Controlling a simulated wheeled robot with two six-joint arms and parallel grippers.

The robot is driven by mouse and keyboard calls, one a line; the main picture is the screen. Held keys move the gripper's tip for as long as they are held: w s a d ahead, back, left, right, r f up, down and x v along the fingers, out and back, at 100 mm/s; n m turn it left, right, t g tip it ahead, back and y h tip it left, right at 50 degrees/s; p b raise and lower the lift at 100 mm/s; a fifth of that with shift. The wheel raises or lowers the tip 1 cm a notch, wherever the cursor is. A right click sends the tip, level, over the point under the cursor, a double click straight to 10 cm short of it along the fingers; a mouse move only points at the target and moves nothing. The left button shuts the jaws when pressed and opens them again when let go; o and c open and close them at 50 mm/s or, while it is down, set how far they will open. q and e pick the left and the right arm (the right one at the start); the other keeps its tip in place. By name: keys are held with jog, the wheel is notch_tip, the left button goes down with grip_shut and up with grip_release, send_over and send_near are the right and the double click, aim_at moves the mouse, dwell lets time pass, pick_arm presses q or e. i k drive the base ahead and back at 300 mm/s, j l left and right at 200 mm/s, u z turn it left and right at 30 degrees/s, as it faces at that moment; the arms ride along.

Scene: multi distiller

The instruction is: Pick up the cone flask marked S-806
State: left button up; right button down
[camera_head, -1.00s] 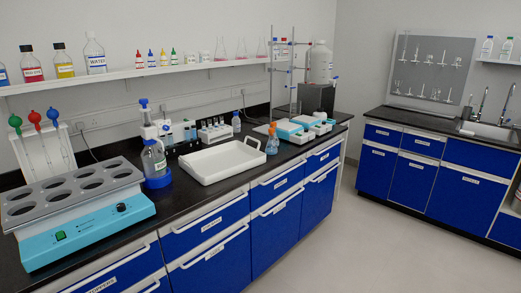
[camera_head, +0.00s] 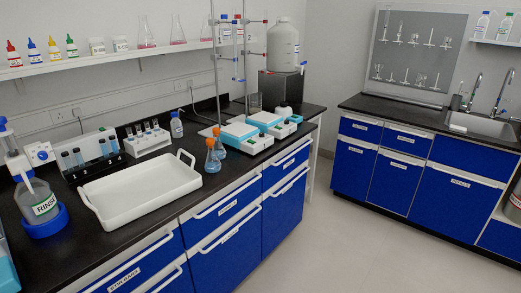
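Two small cone flasks with blue lower parts and orange upper parts stand upright on the black bench, right of the white tray. The nearer flask (camera_head: 212,160) partly overlaps the farther flask (camera_head: 219,147). Clear cone flasks with pinkish contents stand on the wall shelf, including a left one (camera_head: 146,33) and a middle one (camera_head: 178,31). No S-806 marking is readable on any flask. Neither of my grippers shows in the view.
A white tray (camera_head: 140,192) lies empty on the bench. Blue-white devices (camera_head: 238,137) stand right of the flasks. The floor (camera_head: 335,245) between the benches is clear.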

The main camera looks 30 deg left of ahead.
aim_at(213, 164)
jog(key=i+u, duration=0.15)
jog(key=i, duration=0.4)
jog(key=i+u, duration=0.15)
jog(key=i, duration=0.45)
jog(key=i+l+u, duration=0.2)
jog(key=i, duration=0.35)
jog(key=i+u, duration=0.3)
jog(key=u, duration=0.15)
jog(key=i+l+u, duration=0.25)
jog(key=u, duration=0.2)
jog(key=i+l+u, duration=0.55)
jog(key=u, duration=0.3)
